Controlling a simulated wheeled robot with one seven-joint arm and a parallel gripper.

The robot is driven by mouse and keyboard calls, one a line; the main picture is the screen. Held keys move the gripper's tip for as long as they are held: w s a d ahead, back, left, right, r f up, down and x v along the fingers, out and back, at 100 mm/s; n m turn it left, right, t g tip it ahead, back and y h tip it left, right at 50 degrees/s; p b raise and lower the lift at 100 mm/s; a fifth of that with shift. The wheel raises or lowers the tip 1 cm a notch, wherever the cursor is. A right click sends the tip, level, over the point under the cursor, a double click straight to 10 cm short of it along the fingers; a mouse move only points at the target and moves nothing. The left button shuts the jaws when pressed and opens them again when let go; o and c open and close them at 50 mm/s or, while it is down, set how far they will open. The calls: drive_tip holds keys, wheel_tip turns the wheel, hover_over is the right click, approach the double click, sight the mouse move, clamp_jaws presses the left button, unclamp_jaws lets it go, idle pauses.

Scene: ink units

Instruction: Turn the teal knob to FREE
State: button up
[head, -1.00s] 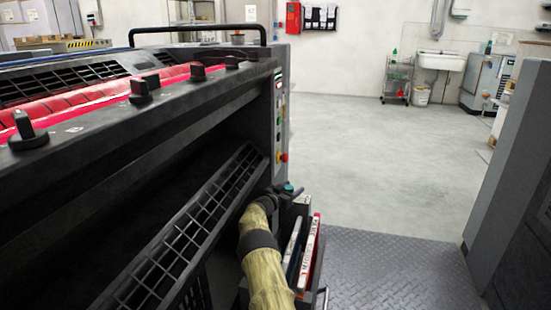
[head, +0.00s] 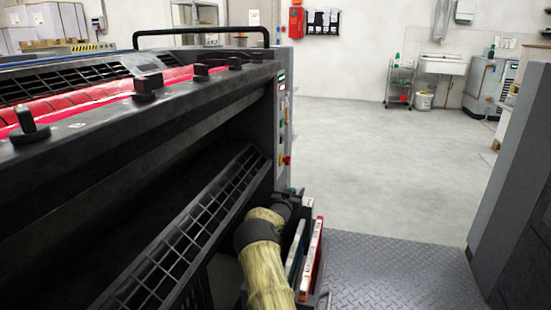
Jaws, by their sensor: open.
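I cannot make out the teal knob in the head view. My arm in its yellow sleeve reaches up from the bottom of the picture beside the dark press (head: 190,110). My gripper (head: 291,198) is a small dark shape at the arm's end, just beyond the sleeve, near the press's lower right end. It is open, but its fingers are hard to tell apart, and I see nothing between them. The arm hides part of the area around it. Any FREE marking is not readable here.
Several black knobs (head: 145,83) stand along the press's top ledge. Buttons (head: 283,130) line its end face. Upright red and white binders (head: 311,258) stand right of my arm. A grey cabinet (head: 515,190) borders the right side. The floor between (head: 390,150) is clear.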

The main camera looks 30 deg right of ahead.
drive_tip(key=shift+w+a+n+t+y, duration=0.1)
drive_tip(key=shift+n+t+y, duration=1.3)
drive_tip(key=shift+t+y, duration=0.15)
drive_tip(key=shift+n+t+y, duration=0.5)
drive_tip(key=shift+t+y, duration=0.05)
